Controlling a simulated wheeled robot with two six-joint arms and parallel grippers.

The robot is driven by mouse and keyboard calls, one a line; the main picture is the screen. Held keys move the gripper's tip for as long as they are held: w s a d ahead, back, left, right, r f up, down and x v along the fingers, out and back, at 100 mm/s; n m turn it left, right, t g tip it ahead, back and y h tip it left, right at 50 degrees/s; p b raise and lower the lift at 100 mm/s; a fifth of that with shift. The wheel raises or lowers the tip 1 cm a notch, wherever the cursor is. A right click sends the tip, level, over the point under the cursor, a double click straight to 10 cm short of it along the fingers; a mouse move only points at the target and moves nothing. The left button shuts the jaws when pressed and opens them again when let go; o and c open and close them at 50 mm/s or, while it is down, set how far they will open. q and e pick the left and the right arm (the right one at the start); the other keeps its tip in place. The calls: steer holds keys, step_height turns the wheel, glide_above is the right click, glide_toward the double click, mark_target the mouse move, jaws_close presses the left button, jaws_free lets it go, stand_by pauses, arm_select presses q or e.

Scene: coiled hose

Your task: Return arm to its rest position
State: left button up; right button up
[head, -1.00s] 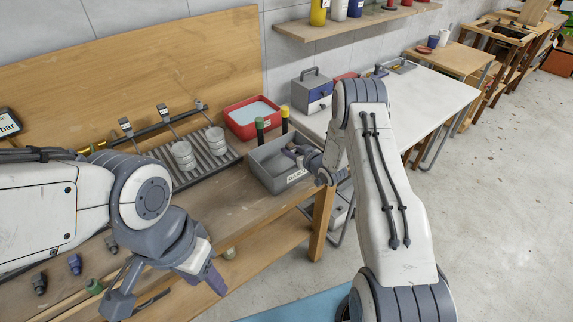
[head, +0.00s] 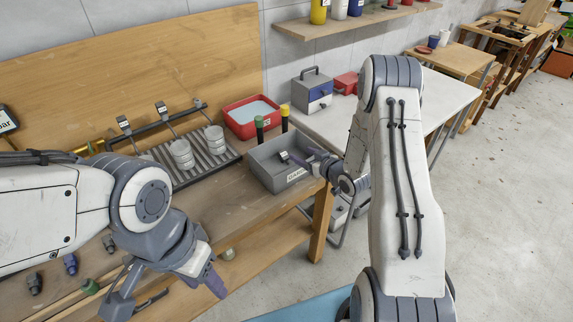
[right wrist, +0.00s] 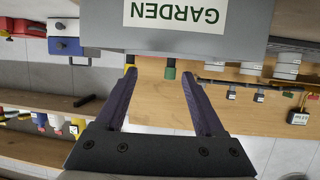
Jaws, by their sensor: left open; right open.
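A grey open bin labelled GARDEN (head: 262,172) stands on the wooden bench, and its wall with the label, upside down, shows in the right wrist view (right wrist: 160,40). A small dark piece with a pale mark (head: 284,157) lies in the bin. My right gripper (head: 314,160) is at the bin's right end, above the rim. In the right wrist view it (right wrist: 160,76) is open, with nothing between the fingers. My left gripper (head: 168,291) is open and empty over the front of the bench at the left.
A rack with weights (head: 183,155) and a red tray (head: 252,117) stand left of and behind the bin. Green and yellow-capped posts (head: 260,130) rise at its back edge. A blue-grey case (head: 312,92) stands on the white table (head: 448,95).

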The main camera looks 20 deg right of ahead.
steer(key=shift+v, duration=1.2)
steer(key=s+a+r+n+g+h, duration=0.1)
steer(key=s+a+r+g, duration=0.25)
steer(key=a, duration=0.45)
steer(key=s+a+r+n+g+h, duration=0.1)
steer(key=s+a+r+g, duration=0.3)
steer(key=a, duration=0.4)
steer(key=s+a+r+n+g, duration=0.1)
steer(key=s+a+r+g, duration=0.1)
steer(key=s, duration=0.7)
steer(key=s+a+r+g, duration=0.2)
steer(key=s+r, duration=0.1)
steer(key=s, duration=0.7)
steer(key=s+a+r+n+g, duration=0.1)
steer(key=s+a+r+g, duration=0.1)
steer(key=s, duration=0.8)
steer(key=shift+a+r+n, duration=0.25)
steer(key=shift+a+n, duration=0.05)
steer(key=shift+a, duration=0.15)
